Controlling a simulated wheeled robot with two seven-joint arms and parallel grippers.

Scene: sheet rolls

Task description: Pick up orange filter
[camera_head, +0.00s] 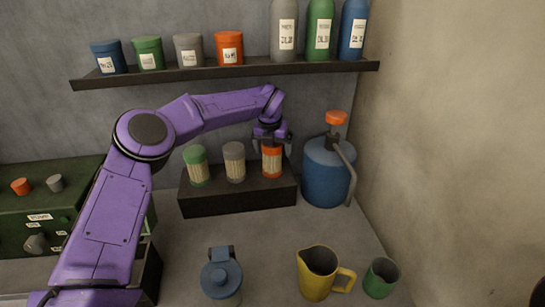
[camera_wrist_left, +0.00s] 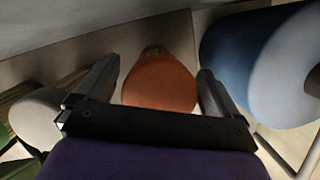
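The orange filter (camera_head: 272,161) has an orange cap and a pale ribbed body. It stands at the right end of a dark stand (camera_head: 240,199). My left gripper (camera_head: 271,144) is directly above it, pointing down. In the left wrist view the orange cap (camera_wrist_left: 160,82) lies between the two spread fingers of my left gripper (camera_wrist_left: 160,95), with a gap on each side. A grey-capped filter (camera_head: 234,162) and a green-capped filter (camera_head: 197,166) stand to its left on the same stand. My right gripper is not in view.
A blue jug (camera_head: 324,172) with an orange cap stands close to the right of the stand. A shelf (camera_head: 225,74) with cans and bottles runs above. A yellow pitcher (camera_head: 315,275), green cup (camera_head: 381,278) and blue-lidded container (camera_head: 221,273) stand in front.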

